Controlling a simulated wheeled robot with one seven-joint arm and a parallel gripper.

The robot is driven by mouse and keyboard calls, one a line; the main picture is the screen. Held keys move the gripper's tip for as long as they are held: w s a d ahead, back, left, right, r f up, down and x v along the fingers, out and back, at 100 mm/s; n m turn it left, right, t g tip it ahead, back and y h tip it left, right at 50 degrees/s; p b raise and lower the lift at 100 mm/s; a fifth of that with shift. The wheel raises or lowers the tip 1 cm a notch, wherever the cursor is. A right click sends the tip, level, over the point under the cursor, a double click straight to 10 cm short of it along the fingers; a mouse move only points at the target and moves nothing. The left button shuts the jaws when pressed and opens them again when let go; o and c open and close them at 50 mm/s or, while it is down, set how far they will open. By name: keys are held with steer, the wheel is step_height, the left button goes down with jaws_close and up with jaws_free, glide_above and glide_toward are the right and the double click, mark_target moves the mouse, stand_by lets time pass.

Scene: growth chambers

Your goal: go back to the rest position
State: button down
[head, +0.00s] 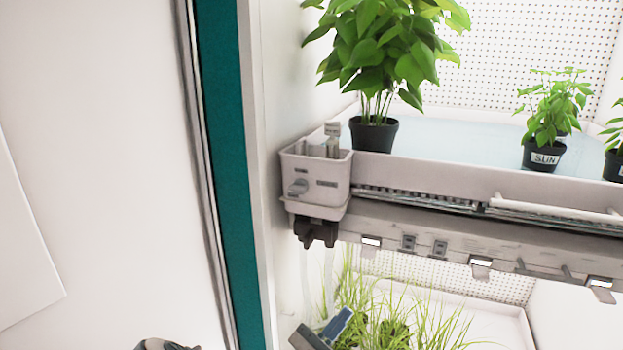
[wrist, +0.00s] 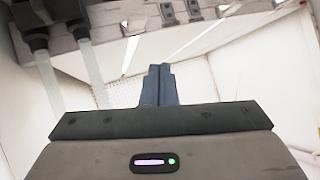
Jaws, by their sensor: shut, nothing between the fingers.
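My gripper (wrist: 160,70) is shut and empty in the wrist view, its two blue-grey fingers pressed together. In the head view my gripper (head: 341,318) shows at the bottom edge, below the shelf and in front of the grassy plants. Its fingers point up and to the right there. Most of my arm is out of view.
A shelf tray (head: 440,180) with potted plants is above my gripper, with a pale control box (head: 316,178) at its left corner. Black fittings (head: 316,230) and clear tubes (wrist: 90,75) hang below it. Grassy plants (head: 400,310) grow underneath. A teal-edged frame (head: 232,170) stands left.

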steer(key=s+d+r+m+g+y+p, duration=0.1)
steer(key=s+d+m+g+y+p, duration=0.2)
steer(key=s+d+m+g+y, duration=0.85)
steer(key=s+a+r+m+y+p, duration=0.1)
steer(key=s+r+m+y, duration=0.2)
steer(key=r+m, duration=0.2)
steer(key=s+a+r+m+g+y+p, duration=0.1)
steer(key=s+r+m+y+p, duration=0.1)
steer(key=r+m, duration=0.4)
steer(key=shift+s+a+r+y, duration=0.2)
steer(key=shift+s+r+y, duration=0.35)
steer(key=shift+y, duration=0.5)
